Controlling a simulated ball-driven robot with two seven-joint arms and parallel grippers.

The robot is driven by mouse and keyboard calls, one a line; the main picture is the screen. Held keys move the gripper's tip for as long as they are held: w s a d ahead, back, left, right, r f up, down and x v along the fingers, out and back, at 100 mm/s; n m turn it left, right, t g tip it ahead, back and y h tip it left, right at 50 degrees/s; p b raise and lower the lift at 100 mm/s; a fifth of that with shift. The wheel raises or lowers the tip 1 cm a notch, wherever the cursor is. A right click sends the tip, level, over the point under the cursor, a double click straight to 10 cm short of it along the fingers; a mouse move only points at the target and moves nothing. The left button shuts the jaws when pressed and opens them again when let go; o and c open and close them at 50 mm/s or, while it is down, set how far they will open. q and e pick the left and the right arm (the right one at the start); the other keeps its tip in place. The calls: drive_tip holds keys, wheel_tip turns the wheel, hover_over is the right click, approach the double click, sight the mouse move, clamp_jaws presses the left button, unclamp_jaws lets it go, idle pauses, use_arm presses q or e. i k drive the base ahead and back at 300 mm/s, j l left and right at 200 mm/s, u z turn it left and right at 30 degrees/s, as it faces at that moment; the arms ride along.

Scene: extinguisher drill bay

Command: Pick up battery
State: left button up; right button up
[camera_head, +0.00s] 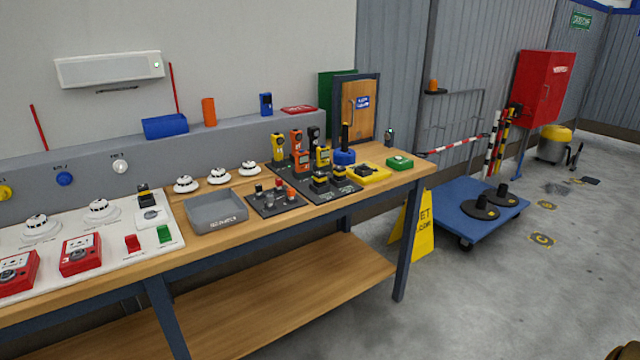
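No battery can be told for certain at this size. Small black-and-yellow blocks (320,181) that could be batteries sit towards the front of a dark mat on the workbench (275,225). A similar small dark block (145,195) stands at the right part of the white board on the left. Neither gripper shows in the view, and nothing on the bench is seen being held.
A grey open tray (216,222) and a dark tray of small parts (276,204) lie on the bench. Several yellow and orange handheld devices stand behind. A yellow wet-floor sign (424,232) and blue trolley (460,210) stand right of the bench.

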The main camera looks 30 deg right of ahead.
sight(319, 177)
drive_tip(key=z, duration=1.35)
drive_tip(key=i+l+u, duration=0.25)
drive_tip(key=i+l, duration=0.15)
